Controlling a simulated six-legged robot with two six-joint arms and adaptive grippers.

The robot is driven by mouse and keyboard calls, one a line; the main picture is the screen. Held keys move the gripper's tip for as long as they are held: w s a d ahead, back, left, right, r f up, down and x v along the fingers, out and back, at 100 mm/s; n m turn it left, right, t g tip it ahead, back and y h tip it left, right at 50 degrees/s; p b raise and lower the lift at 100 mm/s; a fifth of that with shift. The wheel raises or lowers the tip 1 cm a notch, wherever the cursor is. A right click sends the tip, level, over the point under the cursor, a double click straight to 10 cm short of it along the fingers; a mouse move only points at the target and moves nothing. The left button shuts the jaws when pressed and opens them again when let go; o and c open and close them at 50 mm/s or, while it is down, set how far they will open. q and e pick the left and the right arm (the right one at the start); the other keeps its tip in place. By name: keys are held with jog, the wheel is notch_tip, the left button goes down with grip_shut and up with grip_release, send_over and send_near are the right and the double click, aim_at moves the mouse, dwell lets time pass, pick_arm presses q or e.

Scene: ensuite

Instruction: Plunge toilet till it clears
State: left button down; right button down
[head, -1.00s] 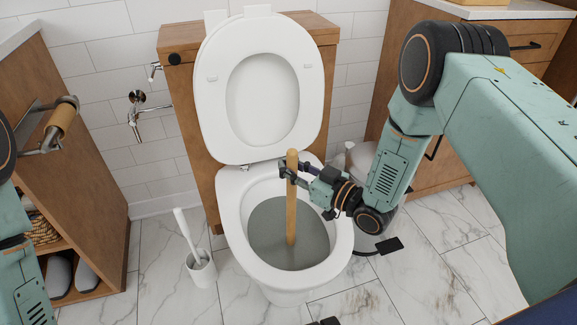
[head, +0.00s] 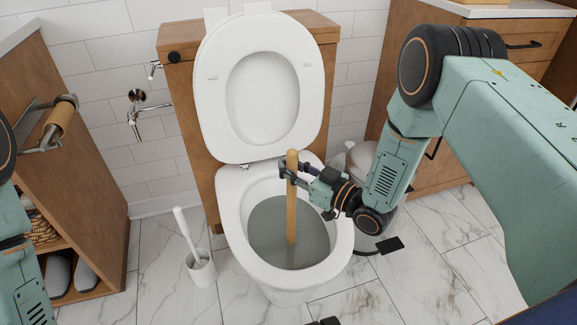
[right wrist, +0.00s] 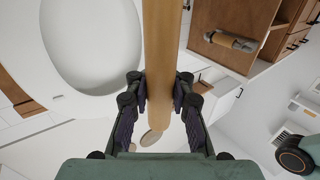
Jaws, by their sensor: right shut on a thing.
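The toilet (head: 229,198) stands in the middle of the head view with its seat and lid (head: 214,110) raised. Its bowl holds murky grey water (head: 268,240) at a high level. My right gripper (head: 288,172) is shut on the wooden plunger handle (head: 292,208), close to its top. The handle stands nearly upright and its lower end goes into the water; the plunger's cup is hidden below the surface. In the right wrist view the handle (right wrist: 161,50) passes between the two fingers. My left arm shows at the left edge, but its gripper is out of view.
A toilet brush in a white holder (head: 201,270) stands on the floor left of the toilet. A pedal bin (head: 361,160) is behind my right arm. Wooden cabinets stand on both sides (head: 82,150). A paper roll holder (head: 60,118) juts out at left.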

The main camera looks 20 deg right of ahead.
dwell(0.3)
jog(key=shift+r+p, duration=0.4)
jog(key=shift+p, duration=0.15)
jog(key=shift+s+f+b, duration=0.1)
jog(key=shift+f+b, duration=0.3)
jog(key=shift+f, duration=0.15)
jog(key=shift+r+p, duration=0.2)
jog(key=shift+p, duration=0.1)
dwell(0.3)
jog(key=shift+r, duration=0.3)
jog(key=shift+f, duration=0.5)
jog(key=shift+r, duration=0.1)
dwell(0.6)
jog(key=shift+r, duration=0.15)
